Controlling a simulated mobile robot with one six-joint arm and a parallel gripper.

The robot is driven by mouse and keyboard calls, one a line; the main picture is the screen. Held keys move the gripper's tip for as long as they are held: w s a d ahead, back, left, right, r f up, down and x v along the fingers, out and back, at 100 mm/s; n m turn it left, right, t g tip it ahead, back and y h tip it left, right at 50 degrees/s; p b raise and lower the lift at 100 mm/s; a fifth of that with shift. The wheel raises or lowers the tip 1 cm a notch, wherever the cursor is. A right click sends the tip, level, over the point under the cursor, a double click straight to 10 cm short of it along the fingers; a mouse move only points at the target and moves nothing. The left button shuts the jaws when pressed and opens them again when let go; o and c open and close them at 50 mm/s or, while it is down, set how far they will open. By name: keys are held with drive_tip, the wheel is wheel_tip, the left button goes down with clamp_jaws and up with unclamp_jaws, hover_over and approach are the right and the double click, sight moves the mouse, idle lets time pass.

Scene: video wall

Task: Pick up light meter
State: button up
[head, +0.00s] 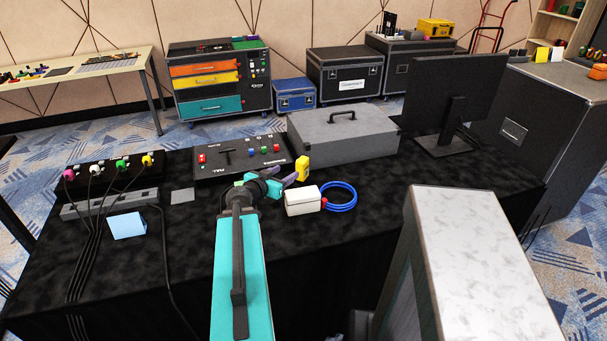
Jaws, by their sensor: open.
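A small upright yellow device (303,168) stands on the black-covered table, behind the white box; it looks like the light meter, though its face is too small to read. My gripper (292,178) has purple fingers and reaches from the end of my teal arm toward the right. Its fingers are open and end right beside the yellow device, on its left. I cannot tell whether they touch it or reach around it. The wrist hides part of the table behind it.
A white box (304,200) and a blue cable coil (340,197) lie just right of my gripper. Behind are a black control panel (215,170) and a grey case (343,137). A monitor (455,97) stands right. Cabled connectors (105,172) and a light-blue block (127,225) are left.

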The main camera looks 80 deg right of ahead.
sight(299, 164)
drive_tip(key=shift+b+x, duration=1.35)
drive_tip(key=shift+b, duration=2.7)
drive_tip(key=shift+p+x, duration=0.7)
drive_tip(key=shift+x, duration=2.15)
drive_tip(key=shift+p+x, duration=0.5)
drive_tip(key=shift+x, duration=0.55)
drive_tip(key=shift+p+x, duration=0.45)
drive_tip(key=shift+x, duration=1.05)
drive_tip(key=shift+w, duration=0.1)
clamp_jaws()
